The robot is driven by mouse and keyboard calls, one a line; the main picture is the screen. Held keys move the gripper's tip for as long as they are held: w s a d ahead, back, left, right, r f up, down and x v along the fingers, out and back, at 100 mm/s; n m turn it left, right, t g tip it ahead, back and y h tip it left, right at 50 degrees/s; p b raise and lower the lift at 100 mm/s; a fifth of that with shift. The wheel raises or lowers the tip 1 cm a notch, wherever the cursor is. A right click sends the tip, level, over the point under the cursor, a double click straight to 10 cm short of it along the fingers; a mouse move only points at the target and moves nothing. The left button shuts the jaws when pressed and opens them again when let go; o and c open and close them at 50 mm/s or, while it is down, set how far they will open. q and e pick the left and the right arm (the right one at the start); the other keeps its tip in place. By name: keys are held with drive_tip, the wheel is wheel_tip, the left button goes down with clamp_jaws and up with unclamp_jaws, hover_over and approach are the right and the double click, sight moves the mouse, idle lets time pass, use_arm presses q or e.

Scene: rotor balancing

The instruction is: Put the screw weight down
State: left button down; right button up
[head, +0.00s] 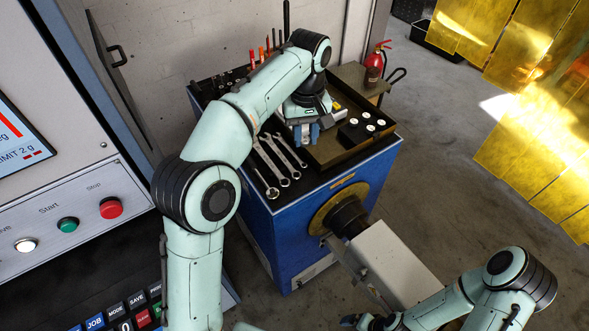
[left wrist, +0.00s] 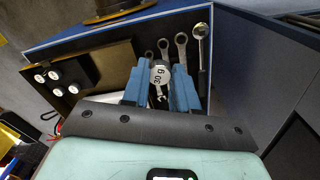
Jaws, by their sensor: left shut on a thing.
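The screw weight (left wrist: 158,76) shows in the left wrist view as a pale round end marked "30 g". It sits between the blue fingers of my left gripper (left wrist: 160,90), which is shut on it. In the head view my left gripper (head: 306,134) points down over the blue cabinet's top, at the left edge of the brown tray (head: 322,158) and beside the wrenches; the weight is hidden there. A black block (head: 355,134) with several white-topped weights stands in the tray, right of the gripper. My right gripper (head: 362,321) is at the bottom edge, its fingers unclear.
Several wrenches (head: 283,160) lie on the dark top of the blue cabinet (head: 300,225). A machine spindle (head: 345,215) projects from its front. A control panel (head: 75,215) fills the left side. A fire extinguisher (head: 374,65) stands behind. Bare tray floor shows near the block.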

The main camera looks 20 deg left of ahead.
use_arm(q)
approach(303, 187)
drive_tip(key=shift+f+b, duration=0.45)
drive_tip(key=shift+f, duration=2.55)
use_arm(e)
drive_tip(key=shift+s+f, duration=0.6)
drive_tip(key=shift+s, duration=0.2)
use_arm(q)
drive_tip(key=shift+w, duration=0.1)
drive_tip(key=shift+f, duration=0.15)
drive_tip(key=c, duration=1.1)
unclamp_jaws()
drive_tip(key=shift+c, duration=0.2)
